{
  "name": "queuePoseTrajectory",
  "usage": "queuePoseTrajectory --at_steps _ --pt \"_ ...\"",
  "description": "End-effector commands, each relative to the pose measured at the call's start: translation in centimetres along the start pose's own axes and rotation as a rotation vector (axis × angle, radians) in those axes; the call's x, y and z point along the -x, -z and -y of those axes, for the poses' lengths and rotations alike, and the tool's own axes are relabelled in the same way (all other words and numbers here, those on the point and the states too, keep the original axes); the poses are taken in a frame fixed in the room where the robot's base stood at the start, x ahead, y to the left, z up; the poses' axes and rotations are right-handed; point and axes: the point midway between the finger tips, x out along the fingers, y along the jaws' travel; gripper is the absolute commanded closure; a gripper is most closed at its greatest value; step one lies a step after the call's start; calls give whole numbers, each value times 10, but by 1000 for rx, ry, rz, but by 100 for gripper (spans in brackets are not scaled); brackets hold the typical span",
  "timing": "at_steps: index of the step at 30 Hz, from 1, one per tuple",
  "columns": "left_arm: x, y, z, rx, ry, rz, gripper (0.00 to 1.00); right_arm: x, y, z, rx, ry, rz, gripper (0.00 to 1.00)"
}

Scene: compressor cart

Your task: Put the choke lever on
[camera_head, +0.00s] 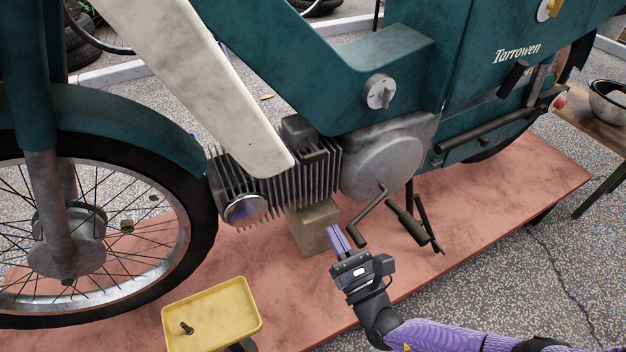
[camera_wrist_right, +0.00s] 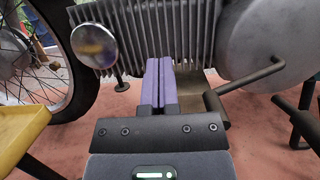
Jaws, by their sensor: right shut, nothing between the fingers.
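A round grey dial with a raised lever-like grip (camera_head: 380,92) sits on the teal body of the moped, above the engine cover. A second control, a pale disc with a yellow handle (camera_head: 548,9), is partly cut off at the top right edge. I cannot tell which one is the choke lever. My right gripper (camera_head: 338,238) is shut and empty, in front of the engine and left of the crank, well below the dial. Its closed purple fingers also show in the right wrist view (camera_wrist_right: 158,80), pointing at the finned engine (camera_wrist_right: 190,30). My left gripper is not in view.
A bent crank (camera_head: 366,215) and a pedal (camera_head: 408,220) stick out right of my gripper. A wooden block (camera_head: 314,228) stands under the engine. A yellow tray (camera_head: 212,312) with a small dark part is at the front left. The red platform (camera_head: 490,205) has bare room.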

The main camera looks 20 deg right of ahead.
Motion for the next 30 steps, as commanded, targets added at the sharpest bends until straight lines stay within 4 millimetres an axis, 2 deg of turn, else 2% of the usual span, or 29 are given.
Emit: queuePoseTrajectory --at_steps 5,16,17,18,21,25,30 --pt "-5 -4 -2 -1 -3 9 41 -18 2 1 -2 3 1 100" --pt "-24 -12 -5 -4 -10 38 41 -98 5 1 -2 3 -3 100" --pt "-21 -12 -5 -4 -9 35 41 -102 -1 1 -2 2 -1 100" --pt "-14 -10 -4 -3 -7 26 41 -104 -14 1 -3 3 1 100" --pt "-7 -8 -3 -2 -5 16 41 -107 -29 1 -3 3 1 100" --pt "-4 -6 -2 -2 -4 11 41 -109 -37 1 -2 2 -2 100" --pt "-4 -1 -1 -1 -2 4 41 -109 -38 1 0 3 -4 100"
